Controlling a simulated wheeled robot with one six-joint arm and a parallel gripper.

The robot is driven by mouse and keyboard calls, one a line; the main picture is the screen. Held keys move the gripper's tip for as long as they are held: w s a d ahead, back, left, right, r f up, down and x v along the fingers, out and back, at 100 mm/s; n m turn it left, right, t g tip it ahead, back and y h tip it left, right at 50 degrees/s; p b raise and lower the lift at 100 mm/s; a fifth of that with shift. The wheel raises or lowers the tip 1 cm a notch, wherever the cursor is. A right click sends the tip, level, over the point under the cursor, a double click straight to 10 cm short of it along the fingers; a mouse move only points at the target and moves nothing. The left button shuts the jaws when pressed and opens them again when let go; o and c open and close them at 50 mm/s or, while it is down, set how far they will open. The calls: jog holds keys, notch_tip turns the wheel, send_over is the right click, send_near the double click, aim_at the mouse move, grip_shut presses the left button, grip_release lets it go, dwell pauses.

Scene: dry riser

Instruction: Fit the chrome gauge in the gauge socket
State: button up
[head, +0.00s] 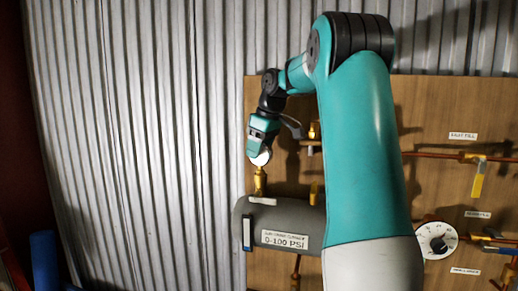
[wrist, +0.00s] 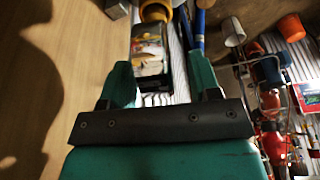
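The chrome gauge (head: 261,157) shows its round white face in the head view, just below my gripper (head: 263,138). It is directly above a brass fitting (head: 260,183), seemingly the gauge socket, on top of the grey tank (head: 240,215). It looks upright and appears to meet the fitting, but full seating cannot be seen. In the wrist view the gauge (wrist: 149,50) is a shiny body between my gripper's fingers (wrist: 160,82), near the left finger. A gap shows between it and the right finger. A yellow brass ring (wrist: 156,11) lies beyond it.
A wooden board (head: 440,120) carries copper pipes, a yellow valve handle (head: 478,183) and a round white dial (head: 437,240) at the right. Another brass fitting (head: 312,132) stands just right of my gripper. Corrugated wall (head: 150,130) and free space lie to the left.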

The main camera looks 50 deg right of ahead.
jog(key=p+v, duration=0.5)
jog(key=v, duration=0.7)
jog(key=shift+p, duration=0.4)
